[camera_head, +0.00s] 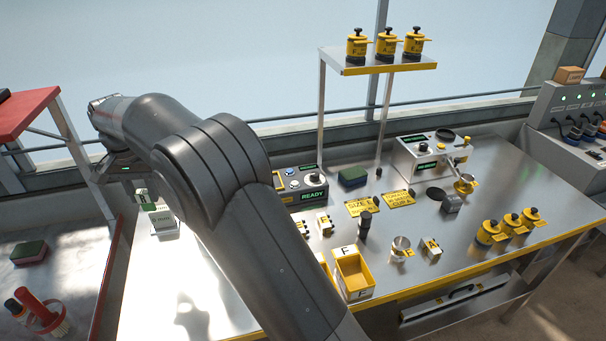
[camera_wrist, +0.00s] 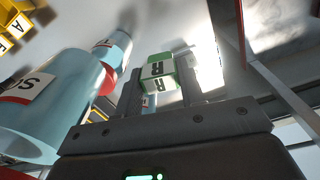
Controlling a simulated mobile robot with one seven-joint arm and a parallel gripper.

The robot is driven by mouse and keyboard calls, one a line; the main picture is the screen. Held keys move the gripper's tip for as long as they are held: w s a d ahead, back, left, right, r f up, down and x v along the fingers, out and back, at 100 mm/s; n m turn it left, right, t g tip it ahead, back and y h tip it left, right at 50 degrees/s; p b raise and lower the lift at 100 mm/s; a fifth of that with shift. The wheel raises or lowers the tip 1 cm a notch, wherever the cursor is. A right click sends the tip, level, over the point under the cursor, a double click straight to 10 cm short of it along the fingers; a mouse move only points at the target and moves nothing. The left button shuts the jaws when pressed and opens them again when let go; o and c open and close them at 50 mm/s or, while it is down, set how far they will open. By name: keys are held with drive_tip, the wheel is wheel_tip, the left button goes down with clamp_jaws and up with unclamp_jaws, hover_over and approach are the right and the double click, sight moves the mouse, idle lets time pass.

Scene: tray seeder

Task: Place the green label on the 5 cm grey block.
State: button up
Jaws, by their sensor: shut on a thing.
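My gripper (camera_wrist: 160,85) is shut on a small green and white piece marked R (camera_wrist: 158,72), which I take to be the green label. In the head view the green label (camera_head: 142,195) shows at the left, below my wrist, above or against a pale block with green marking (camera_head: 165,220); I cannot tell whether they touch. My arm hides part of this area. A small dark grey block (camera_head: 452,203) sits on the steel bench at the right, in front of the seeder machine (camera_head: 425,155). I cannot read its size.
The steel bench holds a yellow bin marked F (camera_head: 354,275), a dark upright peg (camera_head: 365,225), yellow signs (camera_head: 362,207), a READY box (camera_head: 300,188) and yellow-capped jars (camera_head: 488,232). A raised shelf (camera_head: 380,66) bears more jars. A red-topped stand (camera_head: 25,112) is at the left.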

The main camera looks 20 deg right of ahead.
drive_tip(key=w+d+r, duration=0.3)
drive_tip(key=w+d, duration=0.1)
drive_tip(key=d, duration=0.2)
drive_tip(key=w+d+r, duration=0.3)
drive_tip(key=d+r, duration=0.1)
drive_tip(key=d, duration=0.3)
drive_tip(key=s+d+f+m, duration=0.1)
drive_tip(key=s+d+f, duration=0.2)
drive_tip(key=d+f, duration=0.65)
drive_tip(key=s+d+f+m, duration=0.1)
drive_tip(key=s+d+f, duration=0.2)
drive_tip(key=d+f, duration=0.7)
drive_tip(key=w+d+r+m, duration=0.1)
drive_tip(key=d+r+m, duration=0.1)
drive_tip(key=d, duration=0.9)
drive_tip(key=d+r+m, duration=0.2)
drive_tip(key=d, duration=1)
drive_tip(key=s+d+r+m, duration=0.25)
drive_tip(key=s+d, duration=0.35)
drive_tip(key=d, duration=0.6)
drive_tip(key=s+d+r+m, duration=0.2)
drive_tip(key=s+d+m, duration=0.35)
drive_tip(key=d, duration=0.75)
drive_tip(key=s+d+r+m, duration=0.2)
drive_tip(key=s+d, duration=0.6)
drive_tip(key=d, duration=0.4)
approach(454, 198)
drive_tip(key=shift+f, duration=1.75)
drive_tip(key=shift+f, duration=0.15)
